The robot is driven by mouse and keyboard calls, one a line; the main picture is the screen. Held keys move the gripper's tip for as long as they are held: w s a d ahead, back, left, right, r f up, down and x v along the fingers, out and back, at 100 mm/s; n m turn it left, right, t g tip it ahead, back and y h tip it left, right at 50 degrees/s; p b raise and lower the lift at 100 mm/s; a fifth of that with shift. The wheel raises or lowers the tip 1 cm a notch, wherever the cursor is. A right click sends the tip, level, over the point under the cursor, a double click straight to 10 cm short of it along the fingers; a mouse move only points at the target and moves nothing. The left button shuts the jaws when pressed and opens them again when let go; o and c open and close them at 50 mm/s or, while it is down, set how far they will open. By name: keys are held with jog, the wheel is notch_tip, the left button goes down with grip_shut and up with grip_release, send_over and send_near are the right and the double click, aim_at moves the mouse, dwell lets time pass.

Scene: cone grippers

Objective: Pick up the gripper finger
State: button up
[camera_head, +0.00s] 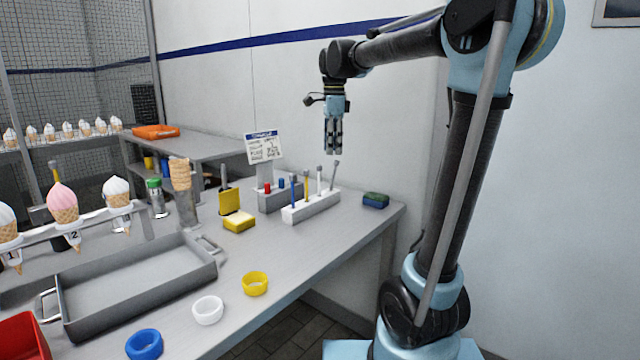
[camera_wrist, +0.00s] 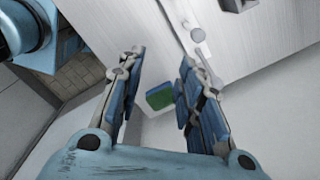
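I see no part that I can surely name as the gripper finger. A white rack (camera_head: 312,207) on the table holds several upright slim tools, among them a blue one (camera_head: 293,192), a yellow one (camera_head: 306,186) and a grey one (camera_head: 335,176) leaning at the right end. In the wrist view, a pale rod with a round end (camera_wrist: 198,36) shows beyond the right finger, which partly hides it. My gripper (camera_head: 333,151) points down above and apart from the rack.
A blue-green sponge (camera_head: 375,200) lies near the table's right edge; it also shows in the wrist view (camera_wrist: 160,97). A yellow sponge (camera_head: 239,223), a sign (camera_head: 263,148), a grey tray (camera_head: 72,322), and blue, white and yellow rings (camera_head: 255,284) are left of the rack. A wall stands behind.

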jog(key=r+m, duration=0.2)
send_over(318, 171)
jog(key=shift+w+f+m, duration=0.25)
jog(key=shift+w+m, duration=0.05)
notch_tip(318, 171, down, 12)
jog(key=shift+r, duration=0.15)
jog(key=shift+w+d+f, duration=0.1)
jog(key=shift+f, duration=1.25)
jog(key=shift+w+d+f, duration=0.1)
jog(key=shift+f, duration=1.2)
grip_shut()
